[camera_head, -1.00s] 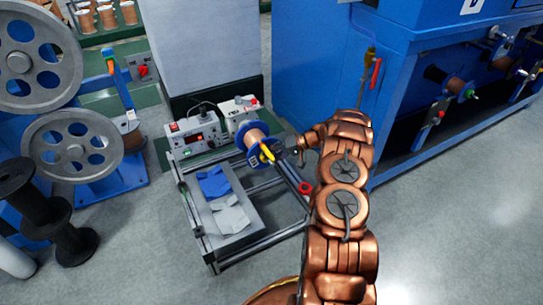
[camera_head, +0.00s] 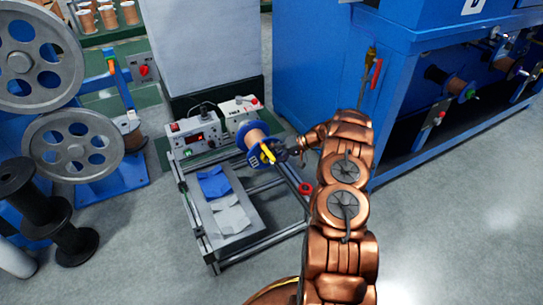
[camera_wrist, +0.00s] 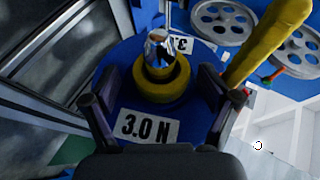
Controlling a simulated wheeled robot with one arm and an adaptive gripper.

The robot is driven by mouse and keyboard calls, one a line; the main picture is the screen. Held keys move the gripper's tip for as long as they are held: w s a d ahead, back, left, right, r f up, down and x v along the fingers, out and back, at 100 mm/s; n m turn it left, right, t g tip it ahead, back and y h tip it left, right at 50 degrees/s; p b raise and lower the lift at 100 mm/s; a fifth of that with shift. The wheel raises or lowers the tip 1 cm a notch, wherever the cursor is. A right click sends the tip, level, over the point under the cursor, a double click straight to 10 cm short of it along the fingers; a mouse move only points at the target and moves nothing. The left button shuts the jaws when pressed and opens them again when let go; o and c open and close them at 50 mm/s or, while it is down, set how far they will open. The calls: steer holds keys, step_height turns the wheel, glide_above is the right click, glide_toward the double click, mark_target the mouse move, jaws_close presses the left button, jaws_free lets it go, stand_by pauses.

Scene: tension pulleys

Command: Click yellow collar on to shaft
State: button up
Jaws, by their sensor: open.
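The yellow collar (camera_wrist: 161,84) shows in the wrist view around the shiny shaft end (camera_wrist: 159,40), in front of the blue spool flange (camera_wrist: 115,62). I cannot tell how firmly it is seated. A label reading 3.0 N (camera_wrist: 146,127) is on the flange. My gripper (camera_wrist: 158,112) is open, with one finger on each side of the collar and a visible gap to it. In the head view, the blue-ended copper spool (camera_head: 252,137) is on the frame, and my gripper (camera_head: 284,150) is just right of it. A yellow part (camera_head: 267,153) shows at its face.
A yellow bar (camera_wrist: 268,42) rises close to the right finger in the wrist view. The metal frame (camera_head: 222,262) holds a tray with blue and grey cloths. Control boxes (camera_head: 195,135) stand behind. A blue machine (camera_head: 405,100) is at right. Floor at lower right is clear.

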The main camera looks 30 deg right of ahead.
steer(key=shift+r, duration=0.1)
steer(key=d+r, duration=0.4)
steer(key=d, duration=0.3)
steer(key=shift+s+d+r+b, duration=0.2)
steer(key=shift+s+d+b, duration=0.15)
steer(key=shift+d+b, duration=0.05)
stand_by(0.7)
stand_by(0.8)
